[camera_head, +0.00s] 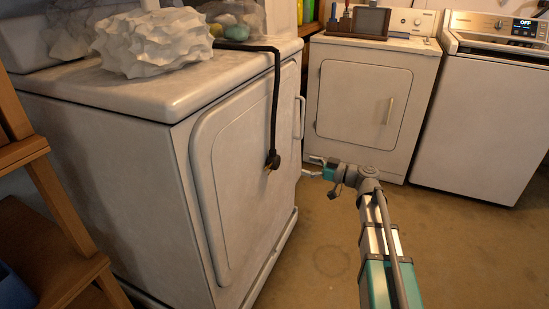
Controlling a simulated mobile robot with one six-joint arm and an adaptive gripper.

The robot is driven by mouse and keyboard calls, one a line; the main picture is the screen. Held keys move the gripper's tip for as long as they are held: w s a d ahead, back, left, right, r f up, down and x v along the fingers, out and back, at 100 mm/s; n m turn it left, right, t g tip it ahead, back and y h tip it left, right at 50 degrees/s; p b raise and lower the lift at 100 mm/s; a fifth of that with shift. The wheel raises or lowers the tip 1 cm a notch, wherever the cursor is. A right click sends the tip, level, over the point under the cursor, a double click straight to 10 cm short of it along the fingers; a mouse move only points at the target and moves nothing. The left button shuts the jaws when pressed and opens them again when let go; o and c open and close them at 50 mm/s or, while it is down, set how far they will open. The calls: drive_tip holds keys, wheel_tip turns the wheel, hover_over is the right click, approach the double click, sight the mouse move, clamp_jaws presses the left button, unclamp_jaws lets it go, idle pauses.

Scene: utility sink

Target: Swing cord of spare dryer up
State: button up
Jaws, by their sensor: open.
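The spare dryer (130,150) is the white machine at the left, with a large front door (240,150). Its black cord (276,95) runs across the top, bends over the front edge and hangs down in front of the door. The plug (272,161) is at the cord's lower end, about mid-height of the door. My gripper (312,167) is open and empty, a little to the right of the plug and apart from it. The fingers point left towards the dryer front.
A crumpled white bundle (150,42) and a clear bag (236,20) with coloured items lie on the dryer top. Wooden steps (45,165) stand at the left. Two more white machines, one (365,95) and another (485,110), stand at the back. The brown floor (325,240) is clear.

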sight(278, 158)
drive_tip(key=x, duration=1.2)
drive_tip(key=c, duration=1.3)
